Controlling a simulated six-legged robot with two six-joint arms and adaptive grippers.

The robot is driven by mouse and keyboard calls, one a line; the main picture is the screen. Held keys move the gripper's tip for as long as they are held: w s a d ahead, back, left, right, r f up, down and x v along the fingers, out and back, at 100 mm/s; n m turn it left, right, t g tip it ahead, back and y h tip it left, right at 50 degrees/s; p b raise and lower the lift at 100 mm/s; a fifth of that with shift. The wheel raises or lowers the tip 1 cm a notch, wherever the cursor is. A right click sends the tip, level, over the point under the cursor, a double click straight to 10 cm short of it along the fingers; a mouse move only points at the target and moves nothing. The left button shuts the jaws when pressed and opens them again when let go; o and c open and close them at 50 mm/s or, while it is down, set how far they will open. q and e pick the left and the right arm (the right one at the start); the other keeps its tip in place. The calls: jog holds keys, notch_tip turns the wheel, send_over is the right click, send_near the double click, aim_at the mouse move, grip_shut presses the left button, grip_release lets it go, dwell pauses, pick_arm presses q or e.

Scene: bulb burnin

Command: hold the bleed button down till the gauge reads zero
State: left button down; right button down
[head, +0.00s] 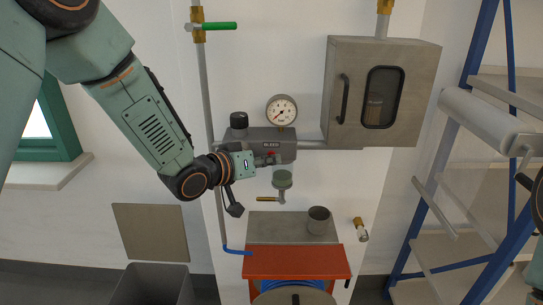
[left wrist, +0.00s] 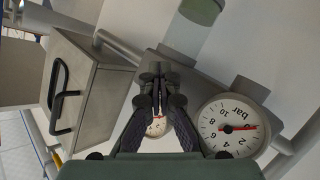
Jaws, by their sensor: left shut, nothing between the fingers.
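The grey bleed block (head: 287,150), marked BLEED, is on the wall in the head view. A small red part, probably the bleed button (head: 270,154), shows at its front. My left gripper (head: 267,161) is shut and empty, its tips at or very near that red part. Contact and button travel cannot be made out. The round white gauge (head: 281,110) stands above the block. In the left wrist view a large upside-down bar gauge (left wrist: 232,140) has its red needle low on the scale, below about 2. My left fingers (left wrist: 160,88) are together there.
A grey cabinet (head: 342,112) is to the right of the block. A green-handled valve (head: 220,26) is above it.

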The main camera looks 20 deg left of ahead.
pick_arm(q)
jog(key=shift+s, duration=0.9)
jog(key=s, duration=0.2)
jog(key=s+d, duration=0.1)
jog(key=s, duration=0.1)
jog(key=shift+s+d+p, duration=0.2)
jog(key=shift+s+p, duration=0.15)
jog(key=shift+s, duration=0.05)
